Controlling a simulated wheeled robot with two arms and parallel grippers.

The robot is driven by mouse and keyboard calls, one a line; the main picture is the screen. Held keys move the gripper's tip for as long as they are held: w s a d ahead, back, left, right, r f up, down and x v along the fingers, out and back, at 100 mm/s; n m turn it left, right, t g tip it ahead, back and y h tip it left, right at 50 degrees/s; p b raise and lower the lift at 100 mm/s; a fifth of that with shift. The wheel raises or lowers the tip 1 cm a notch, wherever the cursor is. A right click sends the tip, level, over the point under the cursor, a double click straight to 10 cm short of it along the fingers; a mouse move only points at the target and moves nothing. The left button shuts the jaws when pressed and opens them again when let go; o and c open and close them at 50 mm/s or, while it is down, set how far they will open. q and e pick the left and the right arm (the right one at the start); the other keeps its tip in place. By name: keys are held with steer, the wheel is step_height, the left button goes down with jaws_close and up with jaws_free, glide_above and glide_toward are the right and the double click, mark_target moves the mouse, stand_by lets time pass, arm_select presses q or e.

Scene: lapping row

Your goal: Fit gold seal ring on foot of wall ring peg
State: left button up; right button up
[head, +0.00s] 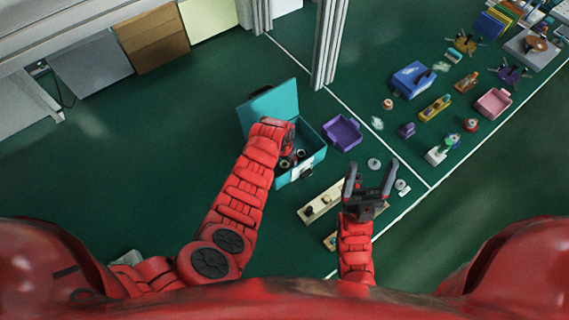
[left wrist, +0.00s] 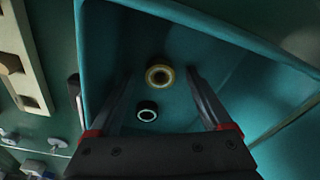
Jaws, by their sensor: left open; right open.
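The gold ring (left wrist: 150,78) lies on the floor of the teal box (head: 308,172), seen between my left fingertips in the left wrist view. My left gripper (left wrist: 162,78) is open, pointing down into the box, with nothing held; the ring's gap to the fingers is hard to judge. In the head view my left arm hides part of the box.
A black ring with a pale inner edge (left wrist: 147,118) lies beside the gold one. The box's lid (head: 270,105) stands open at the back. A purple tray (head: 343,133) is right of the box. Several small parts and a blue box (head: 412,79) lie farther right.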

arm_select(q)
steer(key=shift+c, duration=0.4)
jaws_close()
